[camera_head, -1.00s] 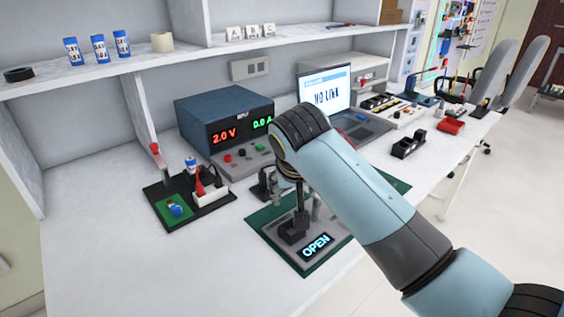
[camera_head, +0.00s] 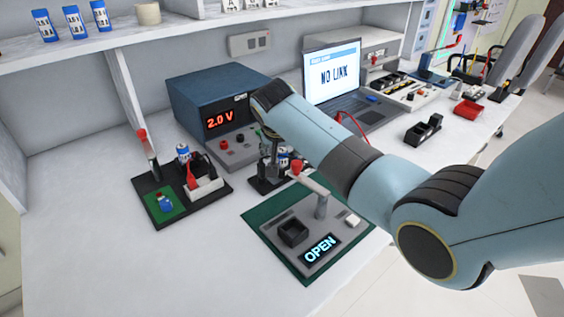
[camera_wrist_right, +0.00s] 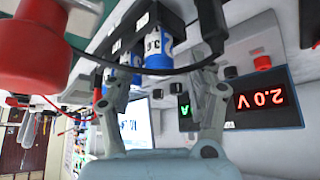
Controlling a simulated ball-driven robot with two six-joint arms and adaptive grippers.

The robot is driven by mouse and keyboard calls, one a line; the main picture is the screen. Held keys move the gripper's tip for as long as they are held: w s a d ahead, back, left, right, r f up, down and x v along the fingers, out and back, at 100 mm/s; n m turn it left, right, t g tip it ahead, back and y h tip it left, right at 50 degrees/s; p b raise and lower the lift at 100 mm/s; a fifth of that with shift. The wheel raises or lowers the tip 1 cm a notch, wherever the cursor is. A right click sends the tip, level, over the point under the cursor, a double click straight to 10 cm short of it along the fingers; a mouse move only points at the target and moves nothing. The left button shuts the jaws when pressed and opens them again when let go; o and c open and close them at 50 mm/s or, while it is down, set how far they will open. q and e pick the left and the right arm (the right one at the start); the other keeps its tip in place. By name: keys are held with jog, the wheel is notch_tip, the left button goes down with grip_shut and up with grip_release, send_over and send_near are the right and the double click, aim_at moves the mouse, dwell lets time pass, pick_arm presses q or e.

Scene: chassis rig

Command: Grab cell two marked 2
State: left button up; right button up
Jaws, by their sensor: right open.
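My right gripper (camera_wrist_right: 165,62) is open in the right wrist view. Its fingers reach toward blue-and-white cells: a nearer cell (camera_wrist_right: 162,40) lies between them, and another cell (camera_wrist_right: 128,62) is beside the left finger. I cannot make out a 2 on either, nor tell whether the fingers touch them. In the head view, my right gripper (camera_head: 268,165) is mostly hidden behind my arm, at a dark holder (camera_head: 266,186) with partly visible cells (camera_head: 284,160). Another blue-and-white cell (camera_head: 183,153) stands on the black board at left. My left gripper is not in view.
A lever with a red knob (camera_head: 297,168) stands close on the fixture reading OPEN (camera_head: 320,249); the knob looms in the wrist view (camera_wrist_right: 45,45). A dark cable crosses near the fingers. The power supply (camera_head: 215,105) stands behind. The front left table is clear.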

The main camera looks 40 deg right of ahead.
jog(key=shift+x, duration=1.1)
jog(key=shift+c, duration=0.2)
jog(key=c, duration=0.5)
grip_shut()
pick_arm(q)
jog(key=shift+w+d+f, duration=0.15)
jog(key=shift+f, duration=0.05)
pick_arm(e)
jog(key=shift+r, duration=0.15)
